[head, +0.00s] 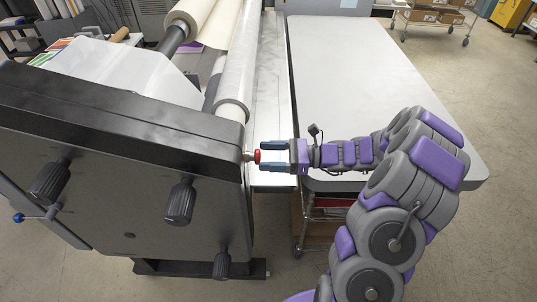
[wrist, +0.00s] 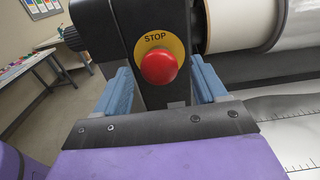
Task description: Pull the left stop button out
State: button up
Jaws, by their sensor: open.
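The red stop button (wrist: 158,66) sits on a yellow disc marked STOP (wrist: 149,44) on the dark end of the laminator. In the head view the button (head: 257,156) shows from the side, on the laminator's right edge. My gripper (wrist: 158,84) is open, with one blue finger on each side of the button in the wrist view. In the head view my gripper (head: 266,156) points left at the button, its fingertips close to it. Whether the fingers touch the button cannot be told.
The laminator's black side panel (head: 120,200) carries several black knobs (head: 180,201). Rollers with film (head: 235,75) run behind it. A grey table (head: 370,75) stands to the right, under and behind my arm. Open floor (head: 470,240) lies at the right.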

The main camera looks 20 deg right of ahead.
jog(key=p+v, duration=0.2)
jog(key=v, duration=1.5)
jog(key=shift+w, duration=0.1)
jog(key=s+a+r+n+g+h, duration=0.35)
jog(key=s+a+n+g, duration=0.2)
jog(key=a, duration=0.55)
jog(key=s+a+r+n+g+h, duration=0.35)
jog(key=s+a+n, duration=0.2)
jog(key=a, duration=0.45)
jog(key=s+d+f+n+t+h+b, duration=0.1)
jog(key=s+n+h, duration=0.9)
jog(key=s, duration=0.7)
jog(key=shift+s+d+n+t, duration=0.15)
jog(key=shift+d+n+t, duration=0.15)
jog(key=shift+d, duration=0.1)
jog(key=shift+o, duration=0.4)
